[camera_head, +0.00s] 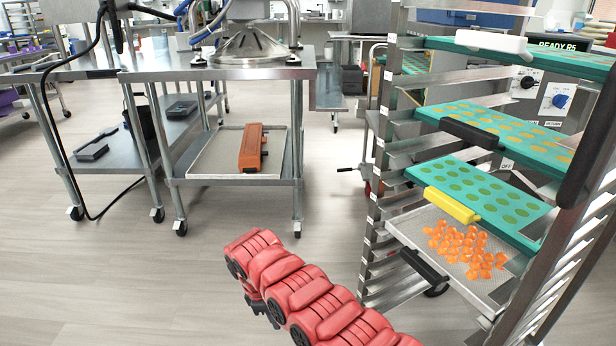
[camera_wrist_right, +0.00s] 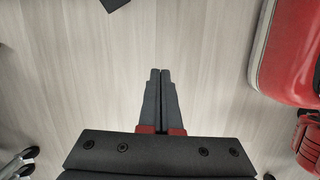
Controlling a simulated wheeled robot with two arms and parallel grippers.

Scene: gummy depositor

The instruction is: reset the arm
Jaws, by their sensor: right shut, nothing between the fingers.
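My right arm (camera_head: 310,300) reaches in from the bottom of the head view, with its red links over open floor between the steel table and the tray rack. In the right wrist view my right gripper (camera_wrist_right: 160,72) points at bare floor. Its two dark fingers lie together with nothing between them. In the head view the fingers are mostly hidden by the arm. My left gripper and left arm do not show.
A steel rack (camera_head: 372,215) at right holds teal molds (camera_head: 482,190) and a tray (camera_head: 412,232) of orange gummies (camera_head: 465,248). A steel table (camera_head: 225,72) with lower shelves stands at left. The floor (camera_head: 120,270) at lower left is clear.

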